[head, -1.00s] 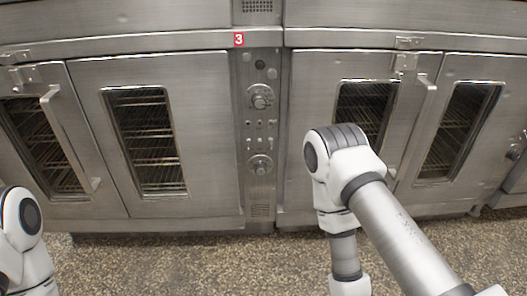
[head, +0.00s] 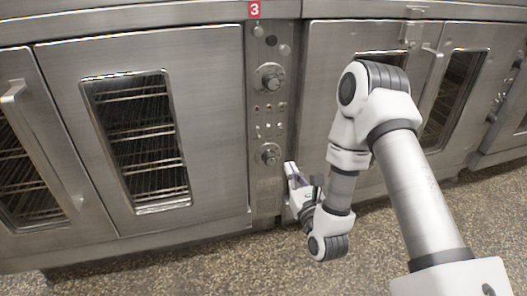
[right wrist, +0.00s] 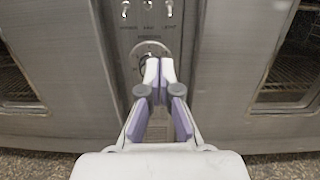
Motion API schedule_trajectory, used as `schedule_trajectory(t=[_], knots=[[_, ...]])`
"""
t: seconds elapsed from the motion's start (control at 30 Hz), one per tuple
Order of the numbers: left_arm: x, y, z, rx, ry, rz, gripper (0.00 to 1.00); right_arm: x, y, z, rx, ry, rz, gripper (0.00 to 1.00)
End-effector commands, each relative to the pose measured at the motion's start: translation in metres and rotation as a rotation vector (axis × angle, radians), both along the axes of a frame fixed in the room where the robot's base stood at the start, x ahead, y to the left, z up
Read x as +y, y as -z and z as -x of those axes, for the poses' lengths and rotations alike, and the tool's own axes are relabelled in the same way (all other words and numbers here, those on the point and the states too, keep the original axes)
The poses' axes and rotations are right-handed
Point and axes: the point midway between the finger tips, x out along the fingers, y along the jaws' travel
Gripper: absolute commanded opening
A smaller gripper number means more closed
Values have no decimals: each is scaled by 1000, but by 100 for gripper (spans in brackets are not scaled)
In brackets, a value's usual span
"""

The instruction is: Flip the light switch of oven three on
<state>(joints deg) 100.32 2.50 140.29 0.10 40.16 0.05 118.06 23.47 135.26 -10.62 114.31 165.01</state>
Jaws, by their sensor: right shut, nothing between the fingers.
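The oven three control panel (head: 268,185) stands upright between two oven doors, under a red label "3" (head: 254,9). It has an upper knob (head: 269,77), small indicators, a row of small toggle switches (head: 268,126) and a lower knob (head: 269,154). In the right wrist view, the right-hand toggle (right wrist: 168,8) stands above lettering that seems to read "LIGHT"; its on or off position is unclear. My right gripper (head: 291,170) is shut and empty, low at the panel's right edge. In the right wrist view its fingertips (right wrist: 160,68) overlap the lower knob; contact is unclear.
Steel oven doors with glass windows (head: 137,140) flank the panel, with handles (head: 15,92) standing out. Another oven's controls (head: 497,98) are at the far right. The speckled floor (head: 200,265) in front is clear.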

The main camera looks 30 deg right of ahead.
Motion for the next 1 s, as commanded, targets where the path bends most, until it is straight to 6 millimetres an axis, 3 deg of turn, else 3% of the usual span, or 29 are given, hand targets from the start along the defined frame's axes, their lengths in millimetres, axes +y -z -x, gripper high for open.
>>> schedule_trajectory(t=[0.07,0.53,1.0], knots=[[0,8,1,1,2,0,64,-7,-3,-1,-25,17,-9,0],[0,9,0,0,2,0,64,-8,-9,-9,-33,17,-6,0],[0,35,-1,-3,-4,-1,64,-27,-19,-88,-33,17,-6,0]])
